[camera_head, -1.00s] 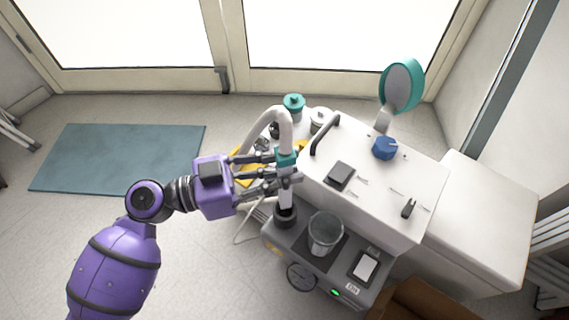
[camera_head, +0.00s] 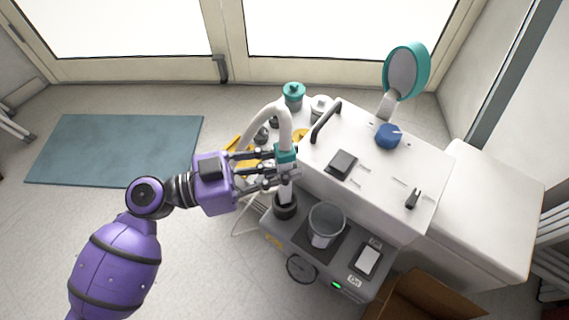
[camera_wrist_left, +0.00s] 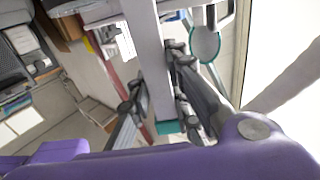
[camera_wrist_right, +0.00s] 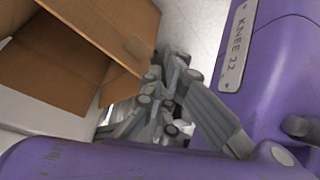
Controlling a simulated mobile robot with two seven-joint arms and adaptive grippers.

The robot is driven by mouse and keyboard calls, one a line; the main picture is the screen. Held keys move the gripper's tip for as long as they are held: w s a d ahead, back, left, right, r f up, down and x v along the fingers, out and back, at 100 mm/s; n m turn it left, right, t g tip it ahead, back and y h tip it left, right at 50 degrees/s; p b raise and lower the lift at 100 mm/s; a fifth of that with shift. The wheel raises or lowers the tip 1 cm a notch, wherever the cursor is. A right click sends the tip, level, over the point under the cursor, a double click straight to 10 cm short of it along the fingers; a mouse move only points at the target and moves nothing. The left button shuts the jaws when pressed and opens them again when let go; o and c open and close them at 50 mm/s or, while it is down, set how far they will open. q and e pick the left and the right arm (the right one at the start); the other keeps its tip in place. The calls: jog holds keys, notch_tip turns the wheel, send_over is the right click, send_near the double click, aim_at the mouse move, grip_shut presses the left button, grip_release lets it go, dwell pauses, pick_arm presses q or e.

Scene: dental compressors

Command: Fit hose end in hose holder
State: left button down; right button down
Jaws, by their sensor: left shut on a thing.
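The white hose (camera_head: 277,111) arches over on the left of the white machine, and its straight hose end (camera_head: 285,190) points down below a teal band (camera_head: 286,153). My left gripper (camera_head: 283,170) is shut around it at and just below the band. The left wrist view shows the pale hose end (camera_wrist_left: 148,60) between the fingers (camera_wrist_left: 160,100). The black ring-shaped hose holder (camera_head: 285,207) is directly under the hose end. The lower tip meets the ring in view; I cannot tell how deep it sits. My right gripper (camera_wrist_right: 165,90) shows only in its wrist view, fingers together and empty.
A clear cup (camera_head: 325,226) stands on the grey ledge right of the holder. The machine's white top (camera_head: 375,180) has a black handle and a round teal-rimmed mirror (camera_head: 403,72). An open cardboard box (camera_wrist_right: 85,50) is close to my right gripper.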

dwell(0.3)
pick_arm(q)
jog(key=shift+f+b, duration=1.75)
jog(key=shift+b, duration=0.05)
